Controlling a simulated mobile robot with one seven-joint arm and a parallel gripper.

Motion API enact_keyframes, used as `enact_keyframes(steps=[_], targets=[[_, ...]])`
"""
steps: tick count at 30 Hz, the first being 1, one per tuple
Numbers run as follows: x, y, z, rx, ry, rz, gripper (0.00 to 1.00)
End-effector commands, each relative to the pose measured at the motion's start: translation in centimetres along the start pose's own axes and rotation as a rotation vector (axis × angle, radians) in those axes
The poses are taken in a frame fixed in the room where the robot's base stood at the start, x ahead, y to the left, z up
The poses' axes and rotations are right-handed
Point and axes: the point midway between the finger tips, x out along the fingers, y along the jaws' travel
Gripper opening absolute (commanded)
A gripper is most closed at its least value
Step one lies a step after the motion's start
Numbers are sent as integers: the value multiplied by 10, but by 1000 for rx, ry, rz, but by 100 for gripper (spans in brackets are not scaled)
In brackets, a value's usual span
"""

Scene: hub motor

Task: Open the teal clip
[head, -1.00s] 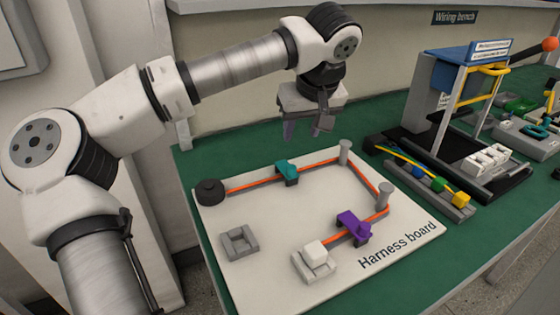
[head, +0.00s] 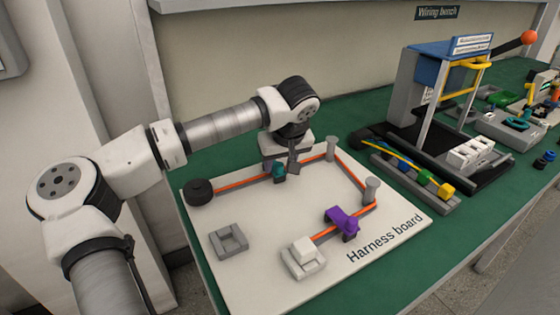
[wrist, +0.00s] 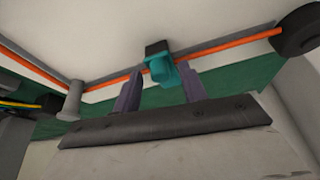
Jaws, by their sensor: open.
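The teal clip (head: 279,171) sits on the orange cable (head: 243,182) along the far side of the harness board (head: 235,280). In the wrist view the teal clip (wrist: 162,68) has a dark base and stands over the cable, just beyond my fingertips. My gripper (head: 281,170) is low over the far edge of the board, at the clip. In the wrist view my gripper (wrist: 160,85) is open, with one finger on each side of the teal part. I cannot tell whether either finger touches it.
A purple clip (head: 342,221) sits on the cable nearer the front. Grey posts (head: 370,189) and a black round post (head: 199,191) stand along the cable. A white connector (head: 303,250) sits in a grey holder. A fixture (head: 432,95) stands to the right.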

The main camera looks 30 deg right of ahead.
Motion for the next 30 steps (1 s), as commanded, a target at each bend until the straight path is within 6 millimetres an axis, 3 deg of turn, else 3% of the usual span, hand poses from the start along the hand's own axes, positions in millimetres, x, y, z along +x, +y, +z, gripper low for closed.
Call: enact_keyframes(steps=[4, 14, 23, 30], targets=[[0, 0, 0, 0, 0, 0, 42], [0, 0, 0, -1, 0, 0, 0], [-1, 0, -2, -1, -5, 1, 0], [-4, -7, -16, -9, -67, 9, 0]])
